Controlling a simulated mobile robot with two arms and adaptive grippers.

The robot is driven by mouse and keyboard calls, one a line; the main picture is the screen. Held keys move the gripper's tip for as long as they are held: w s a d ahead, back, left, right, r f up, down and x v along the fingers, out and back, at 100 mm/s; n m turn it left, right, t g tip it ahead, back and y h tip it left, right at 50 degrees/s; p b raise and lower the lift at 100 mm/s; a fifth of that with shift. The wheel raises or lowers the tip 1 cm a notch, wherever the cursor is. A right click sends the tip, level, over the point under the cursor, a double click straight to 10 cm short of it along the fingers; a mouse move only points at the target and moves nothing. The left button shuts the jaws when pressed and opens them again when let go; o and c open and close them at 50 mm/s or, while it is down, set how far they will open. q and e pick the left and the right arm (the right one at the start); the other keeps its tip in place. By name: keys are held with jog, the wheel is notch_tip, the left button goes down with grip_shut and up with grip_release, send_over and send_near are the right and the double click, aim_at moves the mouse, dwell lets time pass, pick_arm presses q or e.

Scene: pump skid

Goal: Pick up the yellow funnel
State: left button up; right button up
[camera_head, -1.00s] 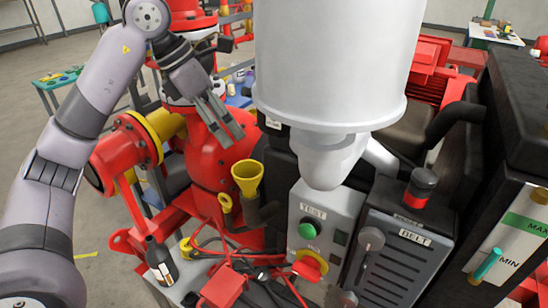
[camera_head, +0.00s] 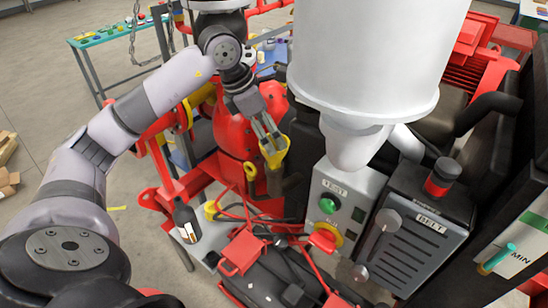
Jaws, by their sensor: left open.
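The yellow funnel (camera_head: 274,157) stands upright in front of the red pump body, left of the grey TEST box. My left gripper (camera_head: 269,147) reaches down to it from above and behind. Its fingertips are at the funnel's mouth, and the jaws are open. I cannot tell whether a finger touches the rim. My right gripper is not in view.
A large white cylinder (camera_head: 375,55) hangs close on the right. The TEST box (camera_head: 340,210) and the BELT box (camera_head: 415,230) stand right of the funnel. A green table (camera_head: 105,40) is far left.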

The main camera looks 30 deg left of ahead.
aim_at(274, 143)
pick_arm(q)
jog(key=p+x, duration=0.2)
jog(key=x, duration=0.1)
jog(key=shift+d+f, duration=0.1)
jog(key=shift+f, duration=0.15)
jog(key=shift+w+f, duration=0.15)
jog(key=shift+f, duration=0.4)
jog(key=shift+c, duration=0.6)
jog(key=c, duration=1.3)
jog(key=shift+o, duration=0.2)
jog(key=shift+r, duration=0.15)
jog(key=shift+r+b, duration=0.3)
jog(key=shift+r, duration=0.2)
notch_tip(274, 143, up, 9)
jog(key=shift+f+b, duration=0.1)
jog(key=shift+b, duration=1)
